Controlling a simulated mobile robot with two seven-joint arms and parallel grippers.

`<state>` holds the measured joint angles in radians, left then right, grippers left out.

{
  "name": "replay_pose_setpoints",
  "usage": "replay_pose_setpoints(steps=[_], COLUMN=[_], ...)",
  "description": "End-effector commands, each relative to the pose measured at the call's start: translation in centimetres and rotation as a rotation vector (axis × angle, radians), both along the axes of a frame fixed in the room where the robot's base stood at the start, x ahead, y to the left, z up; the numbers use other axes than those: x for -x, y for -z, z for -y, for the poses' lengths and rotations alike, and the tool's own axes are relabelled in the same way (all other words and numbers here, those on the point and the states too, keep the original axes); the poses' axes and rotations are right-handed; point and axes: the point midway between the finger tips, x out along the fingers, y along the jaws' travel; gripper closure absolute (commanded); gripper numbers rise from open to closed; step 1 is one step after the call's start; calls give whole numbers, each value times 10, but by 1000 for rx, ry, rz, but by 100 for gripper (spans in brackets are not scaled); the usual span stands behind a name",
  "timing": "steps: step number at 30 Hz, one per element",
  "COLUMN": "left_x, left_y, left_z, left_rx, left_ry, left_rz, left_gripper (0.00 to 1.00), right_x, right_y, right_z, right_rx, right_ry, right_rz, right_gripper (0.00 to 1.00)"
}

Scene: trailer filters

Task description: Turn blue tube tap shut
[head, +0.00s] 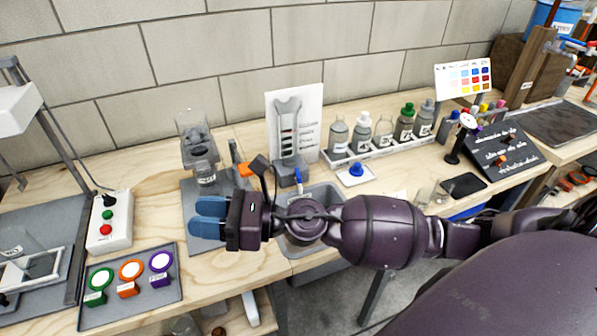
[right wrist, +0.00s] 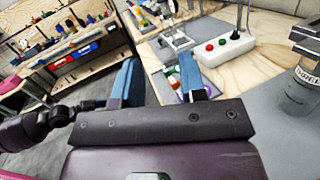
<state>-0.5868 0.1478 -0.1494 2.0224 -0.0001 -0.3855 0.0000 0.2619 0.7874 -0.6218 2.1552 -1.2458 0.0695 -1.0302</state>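A small blue tap handle (head: 298,176) stands upright at the foot of a grey tube stand with a white backing panel (head: 309,110), above the grey basin (head: 325,192). My right gripper (head: 208,218) is left of and nearer than the blue tap, apart from it, with its fingers pointing left. Its two blue fingers stand apart with nothing between them, as the right wrist view (right wrist: 158,82) also shows. My right wrist and forearm cover part of the basin. A purple arm part with a dark end shows at the left of the right wrist view; its fingers are unclear.
An orange handle (head: 245,170) and a labelled jar (head: 205,172) stand left of the tap. A rack of bottles (head: 372,145) is to the right. A button box (head: 109,222) and a tray with coloured discs (head: 130,297) are at the left.

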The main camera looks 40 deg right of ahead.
Motion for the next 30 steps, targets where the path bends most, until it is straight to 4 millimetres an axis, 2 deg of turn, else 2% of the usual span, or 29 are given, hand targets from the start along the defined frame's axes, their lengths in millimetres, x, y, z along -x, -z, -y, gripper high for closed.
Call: replay_pose_setpoints(steps=[4, 7, 11, 13, 17, 18, 21, 25, 30], left_x=[-2, -3, -3, -3, -3, -3, -3, -2, -2], left_y=[-2, -3, -4, -4, -3, -3, -3, -1, 0], left_z=[1, 1, 2, 2, 2, 2, 2, 2, 2], left_rx=[1, 3, 4, 4, 4, 4, 4, 4, 4], left_ry=[0, 0, -1, -1, -1, -1, -1, -1, -1], left_rz=[6, 9, 10, 10, 10, 9, 8, 6, 3], left_gripper=[27, 27, 27, 27, 27, 27, 27, 27, 27], right_x=[-1, -7, -24, -37, -66, -73, -88, -99, -103], right_y=[26, 49, 75, 84, 84, 80, 68, 53, 51], right_z=[-3, 12, 52, 84, 152, 173, 218, 255, 269], right_rx=[429, 720, 1102, 1310, 1679, 1779, 1983, 2140, 2195], right_ry=[-208, -348, -532, -633, -816, -868, -981, -1072, -1110], right_rz=[277, 445, 623, 694, 769, 775, 762, 728, 708], right_gripper=[62, 62, 62, 62, 62, 62, 62, 62, 62])
